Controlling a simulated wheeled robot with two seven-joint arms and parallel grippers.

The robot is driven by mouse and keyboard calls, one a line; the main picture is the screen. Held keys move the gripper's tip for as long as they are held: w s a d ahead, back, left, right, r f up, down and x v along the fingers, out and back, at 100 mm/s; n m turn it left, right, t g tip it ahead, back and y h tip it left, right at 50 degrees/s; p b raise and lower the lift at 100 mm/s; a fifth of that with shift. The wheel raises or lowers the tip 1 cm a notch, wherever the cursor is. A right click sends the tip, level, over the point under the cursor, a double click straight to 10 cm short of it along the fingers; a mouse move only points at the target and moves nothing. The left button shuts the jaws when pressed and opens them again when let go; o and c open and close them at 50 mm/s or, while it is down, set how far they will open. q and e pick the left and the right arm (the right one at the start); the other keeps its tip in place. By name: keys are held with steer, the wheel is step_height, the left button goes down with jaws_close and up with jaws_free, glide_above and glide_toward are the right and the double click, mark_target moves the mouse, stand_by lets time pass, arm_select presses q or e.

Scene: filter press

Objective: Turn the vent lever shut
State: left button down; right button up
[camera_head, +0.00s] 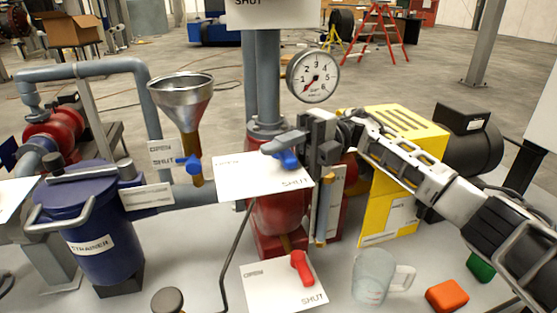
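No label reading "vent" is legible. A blue lever (286,160) sits over a white OPEN/SHUT plate (250,180) in front of the thick grey pipe, its visible end near the SHUT side. A red lever (302,268) stands on a lower OPEN/SHUT plate (268,290), towards SHUT. Another blue lever (190,163) is below the funnel beside a small OPEN/SHUT plate. My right gripper (290,144) reaches in from the right, just above the upper plate and close to its blue lever; contact and finger gap are unclear. My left gripper is not in view.
A metal funnel (182,95) and blue strainer (92,225) stand left. A pressure gauge (313,77) is above my gripper. A yellow guard (400,150) stands behind my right arm.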

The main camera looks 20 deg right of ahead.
arm_select(q)
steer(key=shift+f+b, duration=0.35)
steer(key=shift+b, duration=0.25)
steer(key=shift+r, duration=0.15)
arm_select(e)
steer(key=v, duration=0.7)
steer(key=shift+d, duration=0.3)
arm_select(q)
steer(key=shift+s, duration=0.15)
